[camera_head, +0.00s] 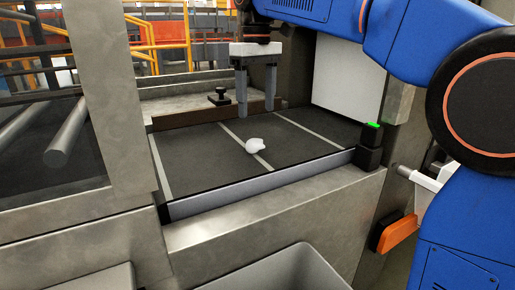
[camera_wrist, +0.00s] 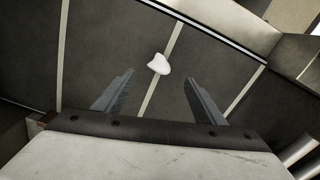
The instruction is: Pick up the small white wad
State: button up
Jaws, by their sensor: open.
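The small white wad (camera_head: 256,146) lies on the dark belt (camera_head: 200,157), over one of its pale cross lines. It also shows in the wrist view (camera_wrist: 158,64), beyond the fingertips and roughly midway between them. My gripper (camera_head: 256,112) hangs pointing down above the belt, with its two grey fingers apart and nothing between them. In the head view the fingertips are a little above the wad in the picture, and apart from it. In the wrist view both fingers (camera_wrist: 158,80) are spread wide. Nothing hides the wad.
A metal rail (camera_head: 260,187) edges the belt in front, and a brown strip (camera_head: 190,117) runs along its back. A black post with a green light (camera_head: 370,148) stands at the right corner. A grey bin (camera_head: 280,272) sits below in front. Metal rollers (camera_head: 70,132) are at left.

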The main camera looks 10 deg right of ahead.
aim_at(258, 141)
notch_tip(258, 141, down, 12)
jog(key=shift+d+r, duration=0.1)
jog(key=shift+r, duration=0.15)
dwell(0.4)
jog(key=shift+c, duration=0.3)
jog(key=c, duration=1.1)
jog(key=shift+o, duration=0.2)
jog(key=shift+w+r, duration=0.1)
jog(key=shift+r, duration=0.05)
